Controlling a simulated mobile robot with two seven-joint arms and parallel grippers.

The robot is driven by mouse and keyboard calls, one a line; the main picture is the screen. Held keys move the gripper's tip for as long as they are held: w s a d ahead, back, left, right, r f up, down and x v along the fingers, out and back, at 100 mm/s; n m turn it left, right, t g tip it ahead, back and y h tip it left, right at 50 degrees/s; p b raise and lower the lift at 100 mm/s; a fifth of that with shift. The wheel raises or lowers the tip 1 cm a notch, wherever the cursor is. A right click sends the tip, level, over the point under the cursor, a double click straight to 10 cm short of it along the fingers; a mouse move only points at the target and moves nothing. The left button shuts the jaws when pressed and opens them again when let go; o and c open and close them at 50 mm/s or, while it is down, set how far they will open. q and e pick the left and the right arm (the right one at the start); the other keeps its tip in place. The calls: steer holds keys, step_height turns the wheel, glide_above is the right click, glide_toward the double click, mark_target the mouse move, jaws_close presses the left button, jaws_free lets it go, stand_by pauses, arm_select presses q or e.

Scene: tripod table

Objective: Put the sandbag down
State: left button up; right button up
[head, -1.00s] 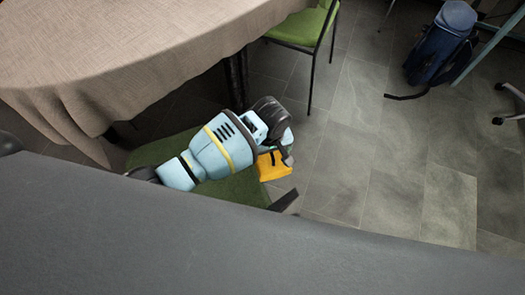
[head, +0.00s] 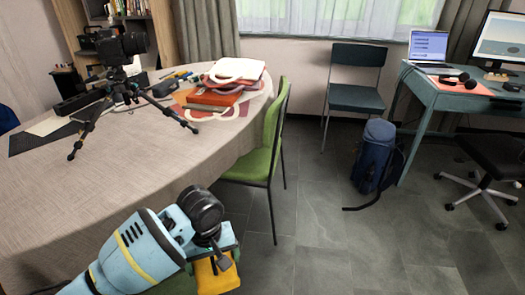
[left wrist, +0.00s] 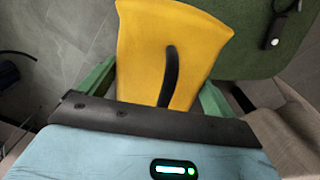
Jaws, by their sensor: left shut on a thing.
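The sandbag (head: 217,276) is a small orange-yellow bag with a black strap. It hangs in my left gripper (head: 212,256), low in the head view, beside the round table's edge. In the left wrist view the sandbag (left wrist: 172,38) sits between the green fingers of the left gripper (left wrist: 160,88), which is shut on it. Behind it are grey floor tiles and a green seat. Whether the bag touches anything below cannot be told. My right gripper is not in view.
The round table (head: 120,170) with a beige cloth bears a camera on a tripod (head: 122,75), folders (head: 216,96) and papers. Its front part is bare. A green chair (head: 262,150) stands at its right. A blue backpack (head: 376,155) stands on the floor near a desk (head: 440,98).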

arm_select(q)
steer(key=s+a+r+m, duration=0.2)
steer(key=s+a+r, duration=0.25)
steer(key=r, duration=0.35)
steer(key=s+a+r+m, duration=0.2)
steer(key=s+a+r, duration=0.25)
steer(key=r, duration=0.45)
steer(key=s+r+p, duration=0.6)
steer(key=r+p, duration=0.6)
steer(key=p, duration=0.4)
steer(key=shift+s+a+r, duration=0.25)
steer(key=shift+s+r, duration=0.1)
steer(key=shift+s, duration=0.05)
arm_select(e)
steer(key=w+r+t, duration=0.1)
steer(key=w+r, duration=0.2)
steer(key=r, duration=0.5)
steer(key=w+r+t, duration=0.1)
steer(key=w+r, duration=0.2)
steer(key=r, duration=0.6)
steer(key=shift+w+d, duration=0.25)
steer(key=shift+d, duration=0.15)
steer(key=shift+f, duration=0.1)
arm_select(q)
steer(key=s+f, duration=0.4)
steer(key=f, duration=1.1)
